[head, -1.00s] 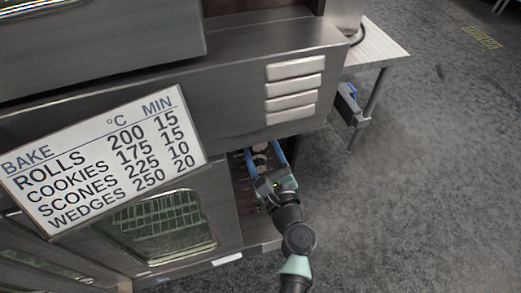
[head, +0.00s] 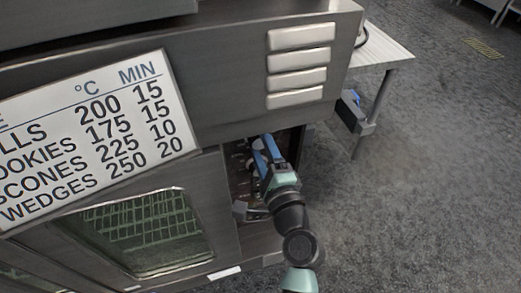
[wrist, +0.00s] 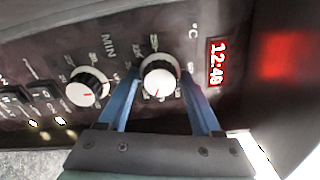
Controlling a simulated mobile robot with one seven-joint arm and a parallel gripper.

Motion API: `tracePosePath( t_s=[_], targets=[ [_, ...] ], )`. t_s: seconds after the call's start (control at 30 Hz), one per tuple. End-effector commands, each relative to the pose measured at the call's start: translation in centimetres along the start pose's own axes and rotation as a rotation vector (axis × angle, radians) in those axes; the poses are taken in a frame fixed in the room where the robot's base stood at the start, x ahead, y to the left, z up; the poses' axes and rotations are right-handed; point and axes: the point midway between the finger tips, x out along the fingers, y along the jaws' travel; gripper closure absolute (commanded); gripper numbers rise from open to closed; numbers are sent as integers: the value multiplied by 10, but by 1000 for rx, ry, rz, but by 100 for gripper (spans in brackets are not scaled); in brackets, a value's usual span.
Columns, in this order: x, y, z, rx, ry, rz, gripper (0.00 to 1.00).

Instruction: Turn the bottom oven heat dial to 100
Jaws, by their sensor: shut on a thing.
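The oven's control panel shows in the wrist view with a white-faced, dark-skirted heat dial (wrist: 160,77) beside a "°C" mark. My gripper (wrist: 160,74) has its blue fingers on either side of this dial, shut on it. The dial's red pointer line points toward the bottom of the wrist picture; the numbers around it are too small and partly hidden to read surely. In the head view my gripper (head: 265,146) reaches into the recessed panel (head: 240,176) right of the oven door, and the dial is mostly hidden.
A second dial (wrist: 87,88), near "MIN", sits left of the held one. A red clock display (wrist: 217,62) is at right, black switches (wrist: 42,90) at left. A glass oven door (head: 140,228) and bake chart (head: 95,137) are left of my arm. Open floor (head: 430,180) lies right.

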Motion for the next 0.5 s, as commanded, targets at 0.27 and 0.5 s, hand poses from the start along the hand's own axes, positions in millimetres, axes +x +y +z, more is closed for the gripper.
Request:
tracePosePath(
  t_s=[0.27, 0.5],
  targets=[
    [0, 5, -2, -265, 0, 1, 90],
    [0, 6, -2, -493, 0, 1, 90]
  ],
)
